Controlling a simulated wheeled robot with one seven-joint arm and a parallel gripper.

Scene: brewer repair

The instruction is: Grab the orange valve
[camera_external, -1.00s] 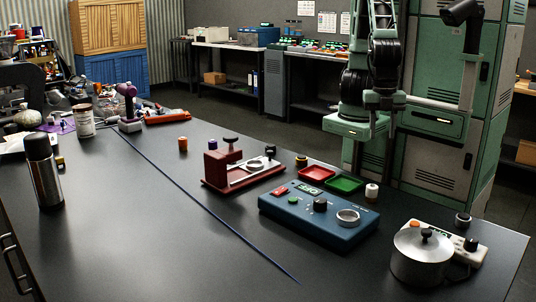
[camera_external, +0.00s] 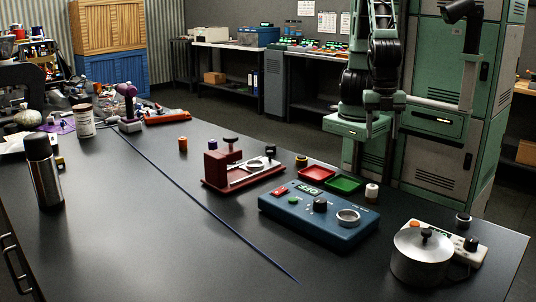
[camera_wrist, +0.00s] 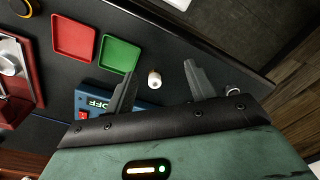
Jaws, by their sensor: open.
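A small orange cylinder with a darker top (camera_external: 183,144), which looks like the orange valve, stands upright on the black table, left of the red fixture (camera_external: 232,172). I cannot make it out in the wrist view. My gripper (camera_external: 367,160) is far to its right, above the table's far edge near the trays. In the wrist view my gripper (camera_wrist: 160,82) has its fingers apart with nothing held. A small white cylinder (camera_wrist: 154,79) shows between the fingers, below them on the table; it also shows in the external view (camera_external: 372,191).
A purple piece (camera_external: 213,145) and a black piece with an orange-brown band (camera_external: 301,160) stand near the red fixture. A red tray (camera_external: 316,173), a green tray (camera_external: 344,184) and a blue control box (camera_external: 318,217) lie between my gripper and the open table. A metal pot (camera_external: 421,258) stands front right.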

